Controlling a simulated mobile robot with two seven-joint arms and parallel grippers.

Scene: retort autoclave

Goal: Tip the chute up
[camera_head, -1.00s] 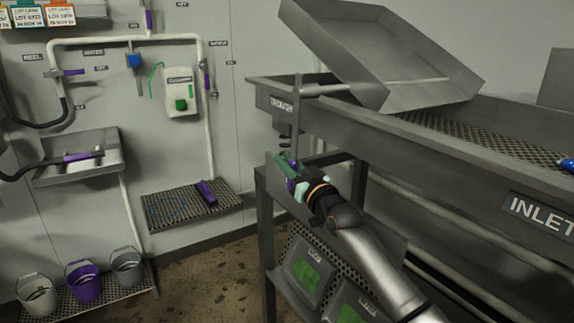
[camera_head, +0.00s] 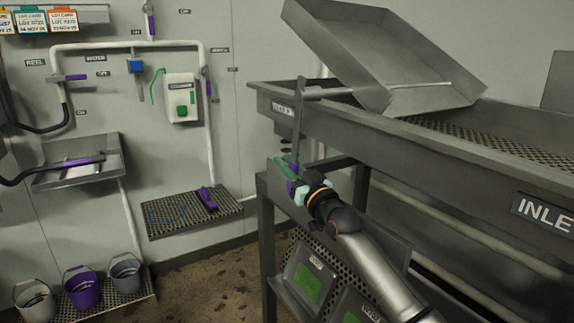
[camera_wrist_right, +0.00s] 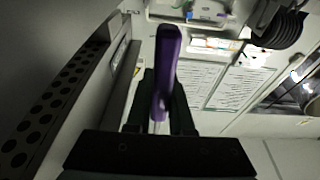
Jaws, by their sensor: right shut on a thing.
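The chute (camera_head: 375,60) is a grey metal tray with raised sides. It sits tilted over the metal trough (camera_head: 420,135), its left end high. A horizontal shaft (camera_head: 325,93) joins it to an upright grey lever (camera_head: 299,115) at the trough's left end. My right gripper (camera_head: 291,174) is shut on the lever's purple handle (camera_head: 291,187), low beside the frame. In the right wrist view the purple handle (camera_wrist_right: 167,65) stands between the dark fingers (camera_wrist_right: 160,105). My left gripper is not in view.
The trough's frame leg (camera_head: 266,240) and panels with green screens (camera_head: 307,282) stand close to my right arm. A wall shelf (camera_head: 190,214) holds a purple object. Buckets (camera_head: 82,287) stand at lower left. The floor between is clear.

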